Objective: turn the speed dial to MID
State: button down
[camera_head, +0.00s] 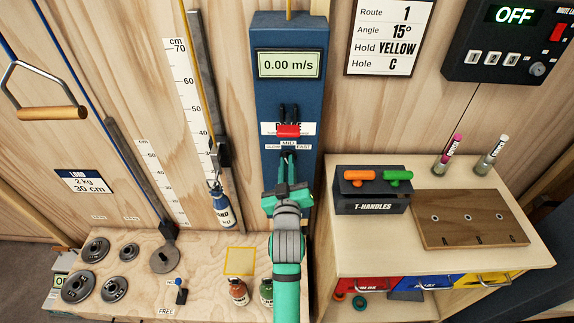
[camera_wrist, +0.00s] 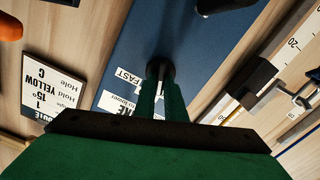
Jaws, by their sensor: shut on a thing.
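The speed dial (camera_wrist: 160,68) is a small dark round knob on the tall blue panel (camera_head: 267,100). Labels SLOW, MID (camera_head: 288,143) and FAST sit around the top of the dial. My gripper (camera_head: 287,170) reaches up to the panel just below the MID label. In the wrist view its two green fingers (camera_wrist: 160,92) are shut on the dial. The fingers cover much of the dial, so its pointer cannot be read. The display (camera_head: 289,64) above reads 0.00 m/s.
A red lever (camera_head: 288,131) juts out just above the labels. A bottle (camera_head: 221,205) hangs left of the panel. Small bottles (camera_head: 238,291) stand below on the bench. The T-handle box (camera_head: 371,190) and a wooden board (camera_head: 469,218) are on the right cabinet.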

jog(key=shift+m, duration=2.1)
jog(key=c, duration=1.8)
grip_release()
jog(key=shift+s, duration=0.15)
jog(key=s, duration=1)
jog(key=shift+s, duration=0.35)
